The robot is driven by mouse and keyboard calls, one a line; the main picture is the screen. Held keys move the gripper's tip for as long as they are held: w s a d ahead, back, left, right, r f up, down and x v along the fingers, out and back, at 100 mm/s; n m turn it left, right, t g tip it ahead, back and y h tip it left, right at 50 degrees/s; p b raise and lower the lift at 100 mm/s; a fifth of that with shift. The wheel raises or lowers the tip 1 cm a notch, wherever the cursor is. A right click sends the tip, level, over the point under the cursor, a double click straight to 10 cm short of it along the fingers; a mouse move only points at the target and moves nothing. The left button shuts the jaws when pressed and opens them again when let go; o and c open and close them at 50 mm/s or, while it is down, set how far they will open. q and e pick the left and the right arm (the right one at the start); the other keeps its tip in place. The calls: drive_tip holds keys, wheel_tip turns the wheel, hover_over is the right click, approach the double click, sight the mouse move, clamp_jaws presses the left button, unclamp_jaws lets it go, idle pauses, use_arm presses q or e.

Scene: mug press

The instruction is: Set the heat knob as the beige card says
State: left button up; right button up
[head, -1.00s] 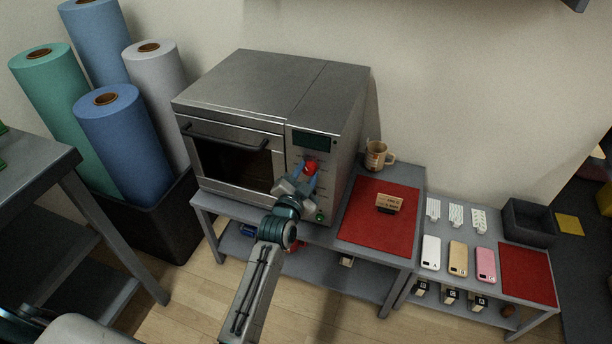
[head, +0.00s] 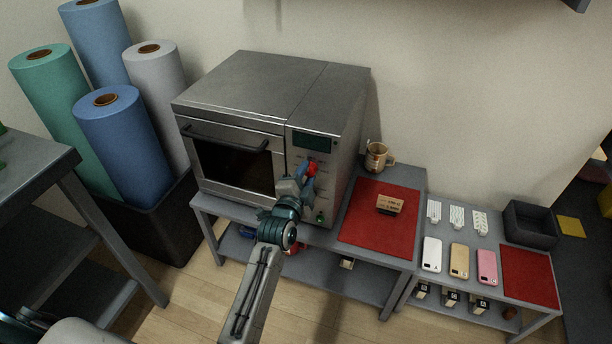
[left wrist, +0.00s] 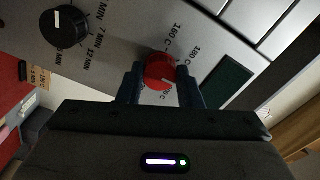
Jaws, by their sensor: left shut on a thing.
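The red heat knob (head: 312,168) is on the front panel of the grey oven (head: 260,90), below its dark display. In the left wrist view the knob (left wrist: 160,70) sits between the two blue fingers of my left gripper (left wrist: 160,84), which is shut on it. My right gripper is not in view.
A black knob (left wrist: 64,28) with minute labels is beside the red knob. A mug (head: 378,156) stands behind the mat. Phones and a dark bin (head: 530,223) are on the right-hand table.

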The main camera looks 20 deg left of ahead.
use_arm(q)
drive_tip(key=o, duration=1)
drive_tip(key=s, duration=1)
drive_tip(key=shift+s+a+b, duration=0.15)
drive_tip(key=shift+s+b, duration=0.15)
drive_tip(key=shift+s, duration=0.1)
